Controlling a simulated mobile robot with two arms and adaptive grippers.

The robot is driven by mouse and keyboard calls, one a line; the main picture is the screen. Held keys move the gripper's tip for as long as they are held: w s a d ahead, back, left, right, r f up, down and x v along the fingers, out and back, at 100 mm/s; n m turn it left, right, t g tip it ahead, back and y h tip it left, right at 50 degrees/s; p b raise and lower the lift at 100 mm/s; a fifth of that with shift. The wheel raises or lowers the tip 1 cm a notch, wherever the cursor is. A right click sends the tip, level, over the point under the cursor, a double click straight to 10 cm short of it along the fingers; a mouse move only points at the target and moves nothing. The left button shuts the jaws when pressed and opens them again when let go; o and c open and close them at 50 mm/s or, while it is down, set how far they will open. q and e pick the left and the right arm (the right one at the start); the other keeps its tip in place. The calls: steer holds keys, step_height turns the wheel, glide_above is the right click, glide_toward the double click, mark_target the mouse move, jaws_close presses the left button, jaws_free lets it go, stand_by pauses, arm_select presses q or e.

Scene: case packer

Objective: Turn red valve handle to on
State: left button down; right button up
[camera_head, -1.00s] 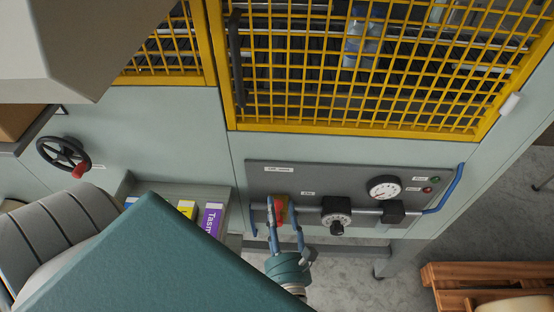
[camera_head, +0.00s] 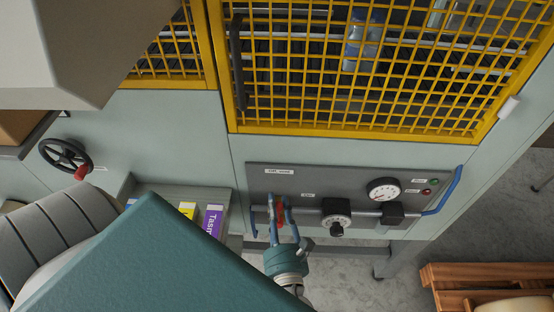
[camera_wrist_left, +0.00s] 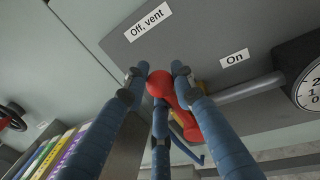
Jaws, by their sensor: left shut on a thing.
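The red valve handle (camera_wrist_left: 203,120) shows in the wrist view between the blue fingers of my left gripper (camera_wrist_left: 160,85). Its rounded end is up near the fingertips and its body slopes down to the right. A little yellow shows behind it. In the head view, only a small red part of the handle (camera_head: 281,214) shows between the fingers of my left gripper (camera_head: 281,208), which is shut on it. The "Off, vent" label (camera_wrist_left: 150,22) is above the handle and the "On" label (camera_wrist_left: 234,58) is to its right. My right gripper is out of view.
The grey panel (camera_head: 350,180) carries a pipe, a black dial regulator (camera_head: 336,218) and a round gauge (camera_head: 383,190) right of the handle. A yellow mesh guard (camera_head: 360,128) is above. Binders (camera_head: 213,220) stand left of the gripper. A wooden pallet (camera_head: 480,275) lies lower right.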

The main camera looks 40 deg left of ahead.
arm_select(q)
steer(key=shift+w+d+r, duration=0.15)
steer(key=shift+w+d+m+p, duration=0.3)
steer(key=shift+d+m+p, duration=0.15)
steer(key=shift+m, duration=0.25)
steer(key=shift+w+d+f+m+t, duration=0.3)
steer(key=shift+d+m, duration=0.35)
steer(key=shift+m, duration=0.3)
steer(key=shift+w+d+f+m+t, duration=0.25)
steer(key=shift+w+d+m, duration=0.25)
steer(key=shift+m, duration=0.5)
steer(key=shift+w+d+f+m+t, duration=0.25)
steer(key=shift+d+m, duration=0.5)
steer(key=shift+m, duration=0.2)
